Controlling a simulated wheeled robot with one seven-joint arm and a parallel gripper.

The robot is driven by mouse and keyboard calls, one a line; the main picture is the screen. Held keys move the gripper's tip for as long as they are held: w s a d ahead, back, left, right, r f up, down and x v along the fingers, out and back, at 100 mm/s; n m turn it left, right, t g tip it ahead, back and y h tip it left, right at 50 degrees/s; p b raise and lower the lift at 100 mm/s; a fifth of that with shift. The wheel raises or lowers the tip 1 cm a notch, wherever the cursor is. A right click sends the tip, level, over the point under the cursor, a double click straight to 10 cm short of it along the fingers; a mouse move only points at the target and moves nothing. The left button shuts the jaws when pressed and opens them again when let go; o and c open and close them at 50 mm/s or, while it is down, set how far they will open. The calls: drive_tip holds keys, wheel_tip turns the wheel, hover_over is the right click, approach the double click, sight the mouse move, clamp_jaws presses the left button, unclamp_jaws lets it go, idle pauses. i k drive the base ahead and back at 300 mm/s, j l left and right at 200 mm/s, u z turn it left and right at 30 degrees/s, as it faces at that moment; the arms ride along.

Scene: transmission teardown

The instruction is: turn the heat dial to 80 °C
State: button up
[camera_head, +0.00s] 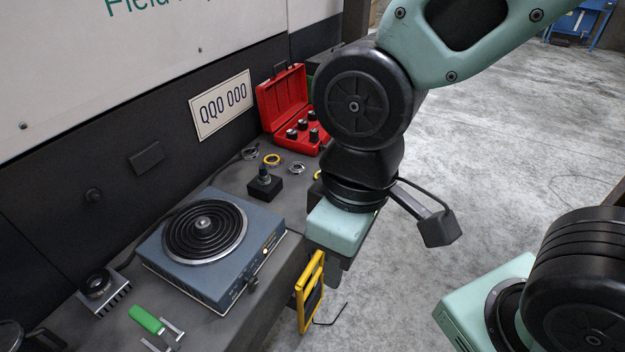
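The blue-grey heater (172,270) sits on the bench with a round, dark, ringed plate (204,229) on top. Its heat dial (253,283) is a small dark knob on the front face, near the right corner. The dial's marks and setting are too small to read. A small lit spot (266,250) shows on the same face. My gripper (336,267) hangs to the right of the heater, past the bench's front edge and apart from the dial. Its fingers are mostly hidden below its teal body, so their opening does not show.
A yellow-framed device (310,291) is at the bench edge, close beside my gripper, with a dark cable below. An open red case (284,100), rings and a black block (265,187) are behind. A green-handled tool (147,319) and finned part (101,291) lie left.

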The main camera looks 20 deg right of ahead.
sight(251, 283)
drive_tip(key=i+l+u, duration=0.1)
drive_tip(key=u, duration=0.3)
drive_tip(key=l+u, duration=0.35)
drive_tip(key=i+l+u, duration=0.1)
drive_tip(key=u, duration=0.3)
drive_tip(key=l+u, duration=0.15)
drive_tip(key=l, duration=0.5)
drive_tip(key=l+u, duration=0.2)
drive_tip(key=l, duration=0.45)
drive_tip(key=k+l+u, duration=0.15)
drive_tip(key=l, duration=0.5)
drive_tip(key=l+u, duration=0.2)
drive_tip(key=l, duration=0.45)
drive_tip(key=k+l, duration=0.1)
drive_tip(key=l, duration=0.6)
drive_tip(key=k+l, duration=0.15)
drive_tip(key=l, duration=0.2)
